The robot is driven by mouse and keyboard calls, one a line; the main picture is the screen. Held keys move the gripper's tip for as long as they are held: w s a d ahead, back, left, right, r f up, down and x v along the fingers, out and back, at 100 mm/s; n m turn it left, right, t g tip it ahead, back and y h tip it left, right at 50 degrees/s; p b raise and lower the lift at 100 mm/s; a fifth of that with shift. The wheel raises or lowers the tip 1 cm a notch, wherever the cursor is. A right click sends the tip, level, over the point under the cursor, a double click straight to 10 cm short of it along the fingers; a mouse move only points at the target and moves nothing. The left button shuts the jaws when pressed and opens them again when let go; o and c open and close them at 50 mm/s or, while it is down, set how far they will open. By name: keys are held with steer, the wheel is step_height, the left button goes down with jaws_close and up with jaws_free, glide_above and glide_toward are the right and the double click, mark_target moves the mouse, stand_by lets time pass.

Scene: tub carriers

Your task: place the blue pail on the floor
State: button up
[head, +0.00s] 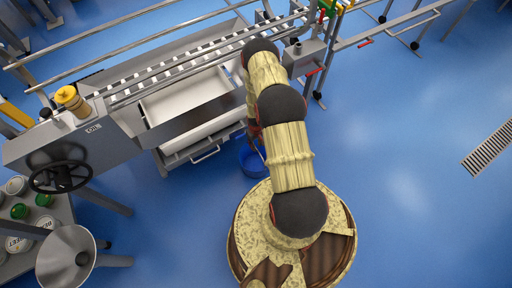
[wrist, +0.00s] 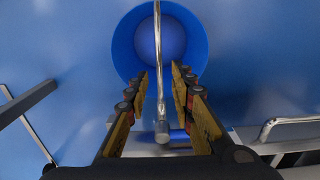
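The blue pail (head: 251,161) shows in the head view beside the grey machine, partly hidden by my arm. In the wrist view I look down into the blue pail (wrist: 126,45), with its metal handle (wrist: 157,45) running as a thin rod through the middle of the picture. My gripper (wrist: 160,70) is open, one finger on each side of the handle, with a gap visible on both sides. In the head view my gripper is mostly hidden behind my arm. The blue floor (head: 400,150) is close to the pail's colour, and I cannot tell whether the pail touches it.
The grey machine (head: 68,150) with rails and a black handwheel (head: 60,178) stands left of the pail. A metal funnel (head: 68,258) and several tubs (head: 18,212) are at lower left. A drain grate (head: 488,148) lies at right. The floor on the right is clear.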

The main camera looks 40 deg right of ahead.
steer(key=w+a+r+p, duration=0.1)
steer(key=w+r, duration=0.2)
steer(key=r, duration=0.6)
steer(key=w+r+t, duration=0.1)
steer(key=w+r, duration=0.3)
steer(key=r, duration=0.6)
steer(key=w+a+r+p, duration=0.1)
steer(key=w+r, duration=0.2)
steer(key=r, duration=0.6)
steer(key=w+a+r+n+t, duration=0.1)
steer(key=a+r, duration=0.2)
steer(key=r, duration=0.7)
steer(key=a+r, duration=0.4)
steer(key=r, duration=0.6)
steer(key=s+a+r+t, duration=0.1)
steer(key=s+a+r, duration=0.35)
steer(key=r, duration=0.45)
steer(key=s+a+r+t, duration=0.1)
steer(key=s+a+r, duration=0.3)
steer(key=r, duration=0.5)
steer(key=s+a+r, duration=0.4)
steer(key=s, duration=0.4)
steer(key=s+a+r+n+t, duration=0.1)
steer(key=s+a+r, duration=0.4)
steer(key=s, duration=0.4)
steer(key=shift+a+n+t, duration=0.2)
steer(key=shift+n+t, duration=0.1)
